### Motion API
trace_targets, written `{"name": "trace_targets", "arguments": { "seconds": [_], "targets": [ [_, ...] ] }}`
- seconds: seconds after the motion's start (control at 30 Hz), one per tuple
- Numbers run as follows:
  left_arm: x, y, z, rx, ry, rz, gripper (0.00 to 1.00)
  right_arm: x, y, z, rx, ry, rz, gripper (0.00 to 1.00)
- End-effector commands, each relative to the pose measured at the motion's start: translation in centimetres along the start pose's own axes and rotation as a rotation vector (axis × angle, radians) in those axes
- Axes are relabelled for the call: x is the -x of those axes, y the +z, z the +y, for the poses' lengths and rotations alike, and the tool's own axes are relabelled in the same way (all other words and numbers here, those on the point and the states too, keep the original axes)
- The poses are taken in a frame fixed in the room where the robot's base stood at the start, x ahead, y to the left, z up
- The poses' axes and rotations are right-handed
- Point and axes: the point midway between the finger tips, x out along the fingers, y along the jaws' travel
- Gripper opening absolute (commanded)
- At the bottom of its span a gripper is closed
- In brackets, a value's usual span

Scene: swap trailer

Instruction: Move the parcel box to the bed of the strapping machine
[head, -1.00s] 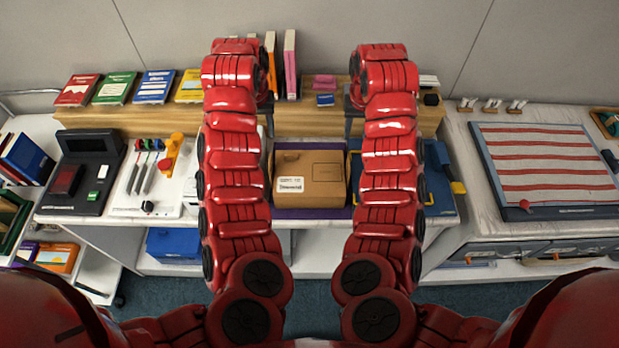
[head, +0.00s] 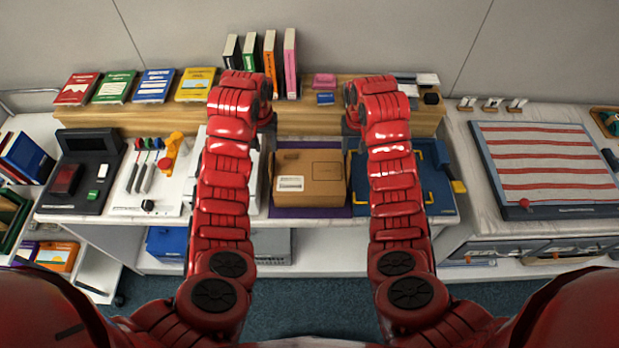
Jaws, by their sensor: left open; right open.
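The brown cardboard parcel box (head: 310,190) with a white label sits on a purple mat (head: 360,211) in the middle of the counter. My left gripper (head: 268,127) is open, just beyond the box's back left corner, mostly hidden by my arm. My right gripper (head: 350,130) is open, just beyond its back right corner, also partly hidden. Neither gripper holds anything. I cannot tell for sure which device is the strapping machine; a blue device with a yellow handle (head: 440,190) stands right of the box, partly behind my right arm.
A wooden shelf (head: 300,118) with books runs behind the box. Left are a dark card terminal (head: 80,175) and a white panel with levers (head: 145,185). A striped board (head: 548,165) lies on the right counter. Floor shows below the counter's open lower shelf.

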Motion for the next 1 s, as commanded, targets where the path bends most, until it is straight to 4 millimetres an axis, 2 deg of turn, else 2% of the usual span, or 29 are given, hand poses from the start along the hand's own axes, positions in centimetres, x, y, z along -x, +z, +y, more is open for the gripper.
{"name": "trace_targets", "arguments": {
  "seconds": [0.07, 0.3, 0.5, 0.7, 1.0],
  "targets": [
    [-0.9, 0.0, 0.0, 0.002, 0.003, 0.0, 0.42, -0.8, 0.0, 0.0, -0.002, -0.004, 0.0, 0.42],
    [-5.7, 0.1, 0.1, 0.001, 0.002, -0.002, 0.42, -5.8, 0.1, -0.1, -0.002, -0.002, -0.006, 0.42],
    [-8.2, 0.0, 0.1, 0.002, 0.003, -0.003, 0.42, -8.2, 0.0, -0.1, -0.002, -0.002, -0.001, 0.42],
    [-9.2, -0.1, 0.1, 0.0, 0.002, 0.003, 0.42, -9.3, 0.0, 0.0, -0.001, -0.002, -0.001, 0.42],
    [-9.3, -0.1, 0.1, 0.0, 0.001, 0.002, 0.42, -9.4, 0.0, 0.0, -0.001, -0.001, 0.001, 0.42]
  ]
}}
